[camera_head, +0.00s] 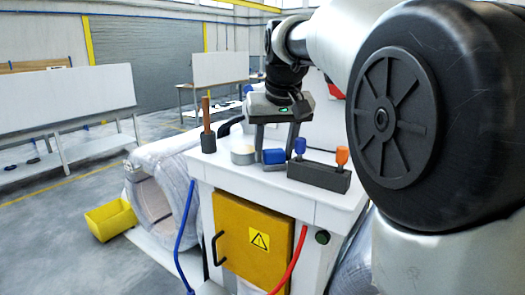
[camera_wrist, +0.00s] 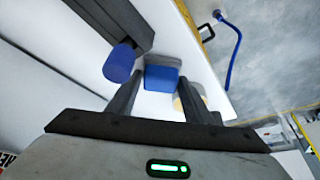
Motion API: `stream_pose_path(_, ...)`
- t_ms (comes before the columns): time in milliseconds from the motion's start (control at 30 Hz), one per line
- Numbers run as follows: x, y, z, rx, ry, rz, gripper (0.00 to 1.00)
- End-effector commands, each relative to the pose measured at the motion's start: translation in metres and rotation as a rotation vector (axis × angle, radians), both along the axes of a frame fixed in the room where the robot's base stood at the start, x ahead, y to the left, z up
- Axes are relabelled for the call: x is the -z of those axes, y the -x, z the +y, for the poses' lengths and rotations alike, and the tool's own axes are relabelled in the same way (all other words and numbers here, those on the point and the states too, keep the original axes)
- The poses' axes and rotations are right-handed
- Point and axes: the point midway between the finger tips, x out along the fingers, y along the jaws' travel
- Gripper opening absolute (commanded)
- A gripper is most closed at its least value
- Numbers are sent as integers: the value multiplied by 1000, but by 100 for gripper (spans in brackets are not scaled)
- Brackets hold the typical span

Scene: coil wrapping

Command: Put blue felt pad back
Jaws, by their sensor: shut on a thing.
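The blue felt pad (camera_head: 273,157) is a small blue block at the white cabinet top, left of a dark holder. In the wrist view the pad (camera_wrist: 161,79) sits between the ends of my two fingers. My gripper (camera_head: 276,148) points down and is shut on the pad; it also shows in the wrist view (camera_wrist: 163,82). The pad is low, at or just above the surface; I cannot tell if it touches.
The dark holder (camera_head: 318,177) bears a blue-handled piece (camera_head: 299,146) and an orange one (camera_head: 342,156), close right of the pad. A tape roll (camera_head: 243,155) and a wooden-handled mallet (camera_head: 207,125) stand left. A yellow bin (camera_head: 110,220) is on the floor.

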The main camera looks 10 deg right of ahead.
Motion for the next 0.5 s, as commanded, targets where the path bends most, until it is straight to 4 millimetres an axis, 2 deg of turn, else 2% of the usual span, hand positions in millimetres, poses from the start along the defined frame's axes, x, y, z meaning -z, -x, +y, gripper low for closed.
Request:
stream_pose_path(67, 1, 0, 0, 0, 0, 0, 28)
stream_pose_path(100, 1, 0, 0, 0, 0, 0, 51)
stream_pose_path(200, 1, 0, 0, 0, 0, 0, 65)
stream_pose_path(500, -1, 0, 0, 0, 0, 0, 65)
